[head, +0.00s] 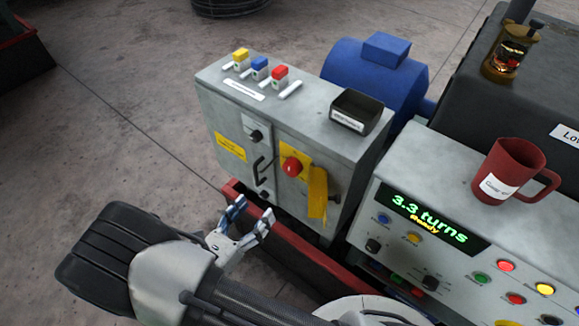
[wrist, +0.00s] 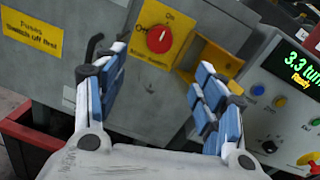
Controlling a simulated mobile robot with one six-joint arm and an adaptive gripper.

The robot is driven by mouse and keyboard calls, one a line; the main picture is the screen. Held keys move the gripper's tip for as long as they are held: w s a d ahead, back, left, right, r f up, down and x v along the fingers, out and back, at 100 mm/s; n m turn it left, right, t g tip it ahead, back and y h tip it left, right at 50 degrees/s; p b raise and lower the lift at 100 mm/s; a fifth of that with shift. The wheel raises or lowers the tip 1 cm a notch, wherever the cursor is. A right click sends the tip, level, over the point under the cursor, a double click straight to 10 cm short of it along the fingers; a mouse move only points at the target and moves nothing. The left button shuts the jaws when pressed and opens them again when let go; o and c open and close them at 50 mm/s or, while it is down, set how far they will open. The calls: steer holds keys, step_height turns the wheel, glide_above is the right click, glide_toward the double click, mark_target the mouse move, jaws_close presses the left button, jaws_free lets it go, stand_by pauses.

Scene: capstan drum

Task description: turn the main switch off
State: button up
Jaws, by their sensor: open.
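The main switch is a red rotary knob (head: 292,166) on a yellow plate on the front of the grey cabinet (head: 212,112). In the wrist view the red knob (wrist: 160,40) shows a pale mark at its upper side, toward the "On" label. A yellow flap (head: 317,195) stands out at the plate's right side, and the knob is uncovered. My gripper (head: 251,211) is open and empty, in front of the cabinet, below and left of the knob in the head view. In the wrist view the knob lies beyond and between the fingertips (wrist: 161,60), apart from them.
A black handle (head: 262,168) and small dark knobs are on the cabinet door left of the switch. Coloured fuses (head: 260,68) and a black bin (head: 357,111) sit on top. The control panel (head: 430,225), reading "3.3 turns", stands right, with a red mug (head: 508,172).

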mark_target(289, 170)
steer(key=b+x, duration=0.2)
steer(key=x, duration=1.3)
steer(key=shift+w+d, duration=0.25)
steer(key=shift+d, duration=0.1)
steer(key=shift+c, duration=0.6)
steer(key=c, duration=1)
